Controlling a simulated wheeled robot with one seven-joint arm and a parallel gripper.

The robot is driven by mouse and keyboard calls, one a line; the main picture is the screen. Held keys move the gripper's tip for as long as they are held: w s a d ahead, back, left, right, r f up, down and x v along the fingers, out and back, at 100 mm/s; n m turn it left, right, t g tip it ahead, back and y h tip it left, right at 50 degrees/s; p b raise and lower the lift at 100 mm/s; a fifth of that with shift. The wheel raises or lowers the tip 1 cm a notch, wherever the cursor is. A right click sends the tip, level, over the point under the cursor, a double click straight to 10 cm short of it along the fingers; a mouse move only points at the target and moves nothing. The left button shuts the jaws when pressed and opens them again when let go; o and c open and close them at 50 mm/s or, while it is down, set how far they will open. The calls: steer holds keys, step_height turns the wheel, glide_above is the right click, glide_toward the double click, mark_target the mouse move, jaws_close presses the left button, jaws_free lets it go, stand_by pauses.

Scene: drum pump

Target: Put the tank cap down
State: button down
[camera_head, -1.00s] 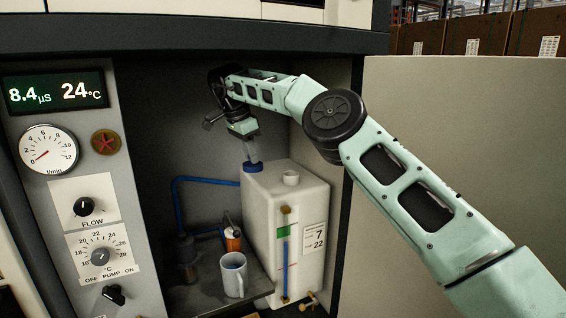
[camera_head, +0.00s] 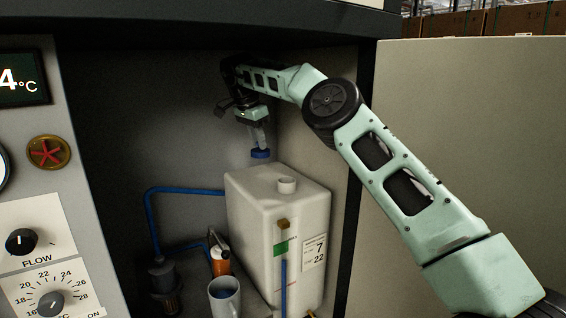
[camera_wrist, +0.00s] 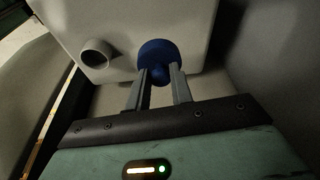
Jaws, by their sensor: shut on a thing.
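The tank cap (camera_head: 261,154) is blue and hangs just above the back part of the white tank's top in the head view. My gripper (camera_head: 259,141) is shut on it from above. In the wrist view the cap (camera_wrist: 158,55) shows as a blue disc with a knob, and the fingers (camera_wrist: 160,76) of my gripper hold the knob. The white tank (camera_head: 262,220) stands upright in the cabinet. Its open round neck (camera_head: 287,185) is on the top, in front and to the right of the cap. The neck also shows in the wrist view (camera_wrist: 97,53).
A mug (camera_head: 224,297) stands at the front left of the tank. An orange-labelled bottle (camera_head: 219,258) and a dark pump-like part (camera_head: 163,279) with a blue hose (camera_head: 151,215) are further left. The cabinet's right wall is close to my arm.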

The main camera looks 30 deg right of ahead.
steer(key=d, duration=0.8)
steer(key=b+x, duration=0.2)
steer(key=a+b+x, duration=0.1)
steer(key=b+x, duration=0.3)
steer(key=x, duration=0.1)
steer(key=shift+s+a+f, duration=0.15)
steer(key=shift+s+f, duration=0.05)
steer(key=shift+f, duration=0.1)
steer(key=c, duration=1.2)
jaws_free()
steer(key=shift+c, duration=0.2)
